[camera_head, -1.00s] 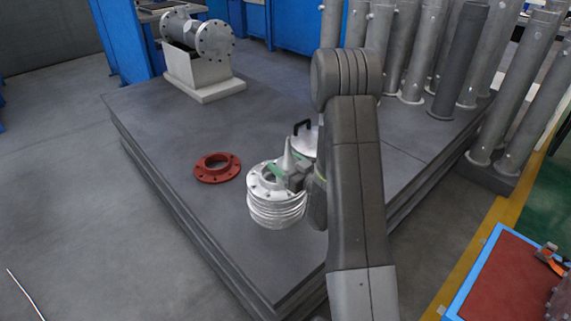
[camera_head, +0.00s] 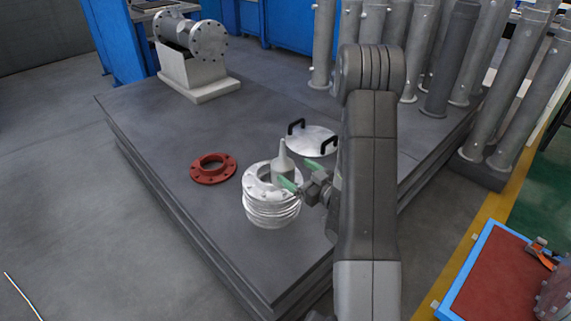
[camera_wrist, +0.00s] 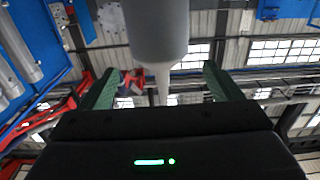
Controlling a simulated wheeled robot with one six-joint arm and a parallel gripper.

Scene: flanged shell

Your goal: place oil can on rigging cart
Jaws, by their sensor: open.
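The oil can (camera_head: 283,168) is grey with a pale conical spout. It stands upright on top of a stack of silver flanges (camera_head: 270,212). My gripper (camera_head: 301,175) is open, its two green fingers to the right of the can and pointing towards it. In the wrist view the can (camera_wrist: 157,30) appears upside down, centred between the open fingers (camera_wrist: 158,80) and seemingly beyond their tips. A blue-framed cart with a red top (camera_head: 498,275), which may be the rigging cart, stands at the lower right and is partly cut off.
A red flange (camera_head: 213,168) lies left of the stack. A silver plate with two black handles (camera_head: 312,142) lies behind it. A flanged pipe on a grey block (camera_head: 197,72) is at the back left. Several tall grey pipes (camera_head: 452,60) stand at the back right. The platform's left side is clear.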

